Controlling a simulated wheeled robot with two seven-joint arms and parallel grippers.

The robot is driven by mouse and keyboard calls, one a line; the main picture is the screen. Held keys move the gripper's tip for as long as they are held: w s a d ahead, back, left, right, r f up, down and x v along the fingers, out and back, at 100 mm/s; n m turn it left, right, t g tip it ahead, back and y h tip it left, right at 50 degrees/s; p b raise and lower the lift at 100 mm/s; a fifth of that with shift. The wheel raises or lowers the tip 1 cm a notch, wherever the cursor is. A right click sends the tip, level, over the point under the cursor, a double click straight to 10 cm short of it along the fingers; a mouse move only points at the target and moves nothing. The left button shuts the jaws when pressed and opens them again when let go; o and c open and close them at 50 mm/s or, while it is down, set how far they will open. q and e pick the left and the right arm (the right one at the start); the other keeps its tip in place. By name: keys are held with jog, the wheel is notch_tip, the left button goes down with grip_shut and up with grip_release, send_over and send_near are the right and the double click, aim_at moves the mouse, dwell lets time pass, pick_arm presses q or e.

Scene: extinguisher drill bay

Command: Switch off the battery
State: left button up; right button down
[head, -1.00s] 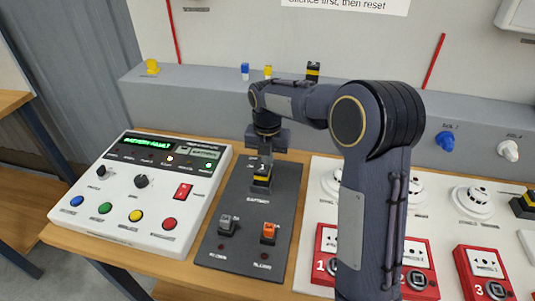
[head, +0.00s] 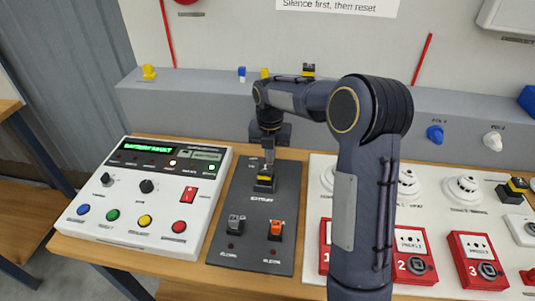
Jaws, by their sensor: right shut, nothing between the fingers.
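My right gripper (head: 268,165) points down, shut and empty, right at the top of this switch. Its fingertips look to be at the switch's lever, but I cannot tell if they touch. The gripper hides part of the switch top, so its lever position is unclear. My left gripper is not in view.
A white control panel (head: 88,232) with a green lit display and coloured buttons stands left. Grey (head: 236,224) and orange (head: 276,230) switches sit below the battery switch. Red call points (head: 410,252) and white detectors (head: 464,188) are on the right, partly behind my arm.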

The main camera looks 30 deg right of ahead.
jog(key=shift+a+r, duration=0.1)
jog(key=shift+a, duration=0.15)
jog(key=shift+d+r+p, duration=0.2)
jog(key=shift+r+p, duration=0.25)
jog(key=shift+p, duration=0.1)
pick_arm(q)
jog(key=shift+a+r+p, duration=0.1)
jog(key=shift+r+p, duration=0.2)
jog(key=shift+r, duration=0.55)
pick_arm(e)
jog(key=shift+r, duration=0.3)
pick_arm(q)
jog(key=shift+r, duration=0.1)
pick_arm(e)
jog(key=shift+r, duration=0.1)
